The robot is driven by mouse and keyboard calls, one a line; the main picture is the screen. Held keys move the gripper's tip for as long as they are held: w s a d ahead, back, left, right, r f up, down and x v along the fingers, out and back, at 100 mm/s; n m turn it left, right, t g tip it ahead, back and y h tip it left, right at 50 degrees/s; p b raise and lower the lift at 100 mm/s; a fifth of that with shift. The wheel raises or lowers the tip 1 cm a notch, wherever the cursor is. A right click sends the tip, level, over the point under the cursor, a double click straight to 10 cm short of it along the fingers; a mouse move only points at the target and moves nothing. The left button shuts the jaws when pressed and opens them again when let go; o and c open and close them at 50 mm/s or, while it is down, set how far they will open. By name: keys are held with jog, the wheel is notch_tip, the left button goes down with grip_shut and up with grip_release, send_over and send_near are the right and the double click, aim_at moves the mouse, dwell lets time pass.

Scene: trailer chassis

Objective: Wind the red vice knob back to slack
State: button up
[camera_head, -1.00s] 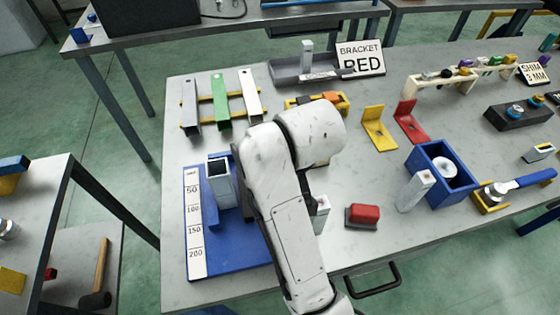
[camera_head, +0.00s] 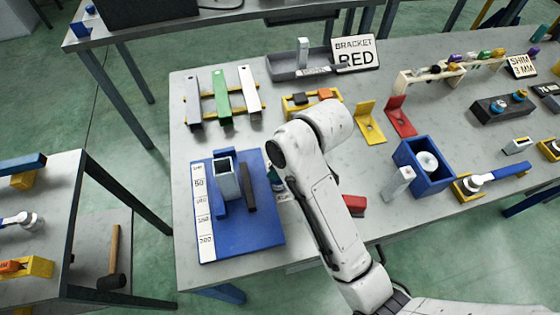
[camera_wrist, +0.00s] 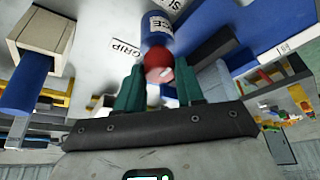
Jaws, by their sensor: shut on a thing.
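The red vice knob (camera_wrist: 157,62) shows in the wrist view at the end of a blue cylinder marked VICE (camera_wrist: 156,28). My gripper (camera_wrist: 159,78) has its two dark green fingers on either side of the knob and is shut on it. In the head view a blue base board (camera_head: 238,235) with a white scale holds an upright grey square tube (camera_head: 227,180) beside a dark bar (camera_head: 248,188). My arm hides the knob and most of my gripper there. How far the knob is wound does not show.
A red block (camera_head: 353,204) lies just right of my arm. A blue box (camera_head: 430,180) and a grey block (camera_head: 398,183) stand further right. Three coloured bars (camera_head: 222,98) lie on a yellow rack behind the board. A GRIP label (camera_wrist: 126,48) lies near my fingers.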

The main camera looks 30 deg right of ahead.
dwell(0.3)
jog(key=o, duration=1)
